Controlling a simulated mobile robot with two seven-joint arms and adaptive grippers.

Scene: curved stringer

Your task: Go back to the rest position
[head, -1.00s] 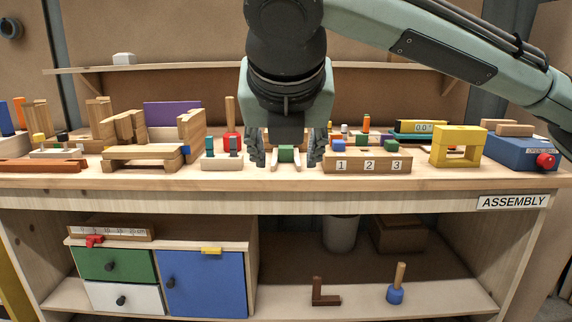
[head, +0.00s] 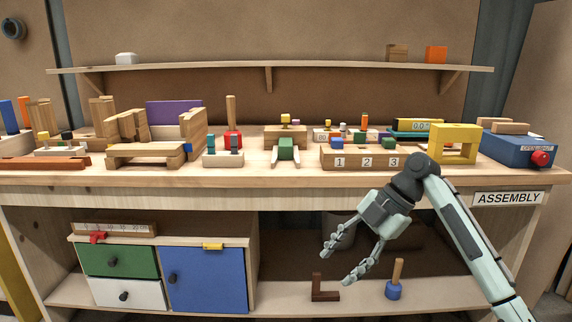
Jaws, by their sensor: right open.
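My right gripper (head: 342,270) is open and empty. It hangs in front of the bench's lower opening, below the tabletop edge, with its fingers pointing down and to the left. My right arm comes in from the lower right. The wooden bench (head: 230,198) stands ahead with its top full of items. The green block with light prongs (head: 286,150) sits upright on the bench, clear of the gripper. My left gripper is not in view.
A numbered wooden block (head: 366,163), yellow frame (head: 453,144) and blue box (head: 517,150) stand along the front edge. Below are a blue door (head: 208,285), a brown L-shaped piece (head: 324,290) and a blue-based peg (head: 394,285). Open space lies before the bench.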

